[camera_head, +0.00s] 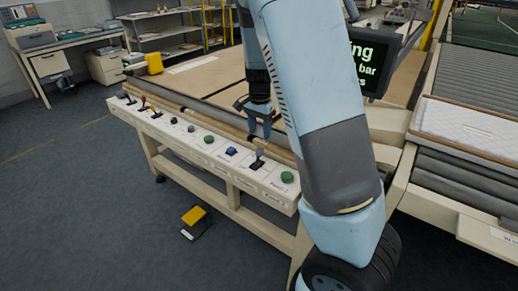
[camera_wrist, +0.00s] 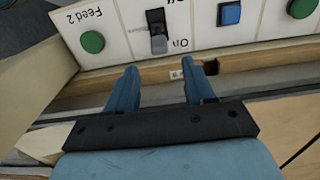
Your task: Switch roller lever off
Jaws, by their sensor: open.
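A lever with a black base and a grey handle (camera_wrist: 157,32) sits on the white control panel, between "On" and "Off" labels in the wrist view. Its grey end lies toward the "On" label. In the head view this lever (camera_head: 258,160) stands near the right end of the panel. A roller label on it is not readable. My gripper (camera_wrist: 161,70) is open, its two blue fingers apart and pointing at the panel, with nothing between them. In the head view my gripper (camera_head: 262,134) is just behind and above the lever, apart from it.
A green button (camera_wrist: 92,42) marked "Feed 2" is beside the lever, with a blue button (camera_wrist: 229,13) and another green button (camera_wrist: 302,7) on its other side. More levers (camera_head: 143,101) stand at the panel's left end. A yellow pedal (camera_head: 194,215) is on the floor.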

